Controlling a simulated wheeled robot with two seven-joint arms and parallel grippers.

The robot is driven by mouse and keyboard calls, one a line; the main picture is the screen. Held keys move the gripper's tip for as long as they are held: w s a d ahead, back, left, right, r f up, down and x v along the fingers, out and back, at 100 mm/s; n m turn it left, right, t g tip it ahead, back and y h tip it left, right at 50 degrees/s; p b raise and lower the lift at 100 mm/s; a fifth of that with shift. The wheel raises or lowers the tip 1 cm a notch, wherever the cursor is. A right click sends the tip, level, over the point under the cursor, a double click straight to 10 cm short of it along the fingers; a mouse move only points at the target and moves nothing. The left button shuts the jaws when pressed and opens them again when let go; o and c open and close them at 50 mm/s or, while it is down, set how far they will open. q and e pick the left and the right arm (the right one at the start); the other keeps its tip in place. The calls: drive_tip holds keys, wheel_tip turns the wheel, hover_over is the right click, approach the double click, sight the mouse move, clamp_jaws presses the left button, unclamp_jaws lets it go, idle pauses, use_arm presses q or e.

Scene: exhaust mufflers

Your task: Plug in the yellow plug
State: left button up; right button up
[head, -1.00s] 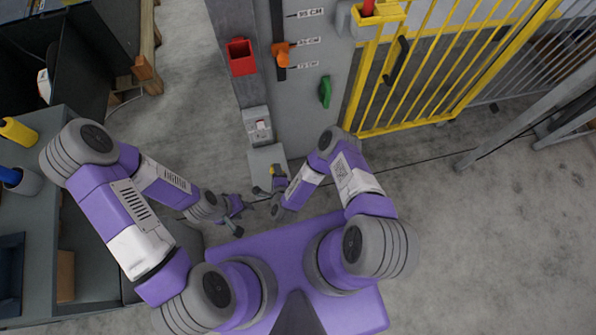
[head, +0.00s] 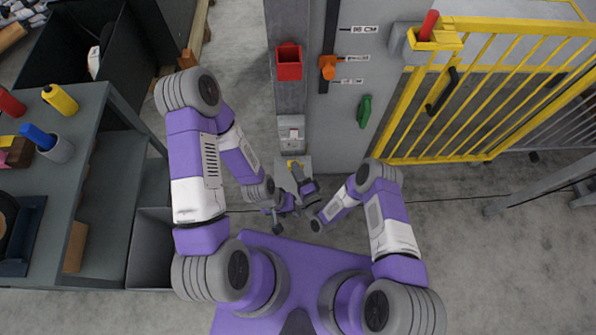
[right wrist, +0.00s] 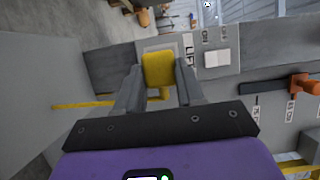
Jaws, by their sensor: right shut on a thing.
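The yellow plug (right wrist: 158,68) is between the two grey fingers of my right gripper (right wrist: 158,78) in the right wrist view. My right gripper is shut on it. In the head view, my right gripper (head: 296,169) is at the low grey box (head: 305,160) at the foot of the grey post, and a bit of yellow shows at its tip. A pale plate lies behind the plug; I cannot tell whether the plug is seated in a socket. My left gripper (head: 290,217) is just below the right one, open and empty.
A grey switch box (head: 291,133) with a white panel is above the low box. A red bin (head: 289,64), an orange handle (head: 327,67) and a green handle (head: 364,111) are on the grey panels. A yellow gate (head: 480,100) stands right, a grey workbench (head: 70,130) left.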

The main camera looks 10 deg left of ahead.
drive_tip(key=shift+a, duration=0.15)
drive_tip(key=shift+w+a+b, duration=0.25)
drive_tip(key=shift+w+b, duration=0.15)
drive_tip(key=shift+w, duration=0.6)
drive_tip(key=shift+w+a+b, duration=0.2)
drive_tip(key=shift+w+b, duration=0.1)
drive_tip(key=shift+w, duration=0.55)
drive_tip(key=shift+w+a+b, duration=0.2)
drive_tip(key=shift+w+b, duration=0.05)
drive_tip(key=shift+w, duration=0.6)
drive_tip(key=shift+w+a, duration=0.15)
drive_tip(key=shift+w, duration=0.4)
idle(0.5)
drive_tip(key=o, duration=1.1)
drive_tip(key=shift+c, duration=0.2)
drive_tip(key=shift+s, duration=0.1)
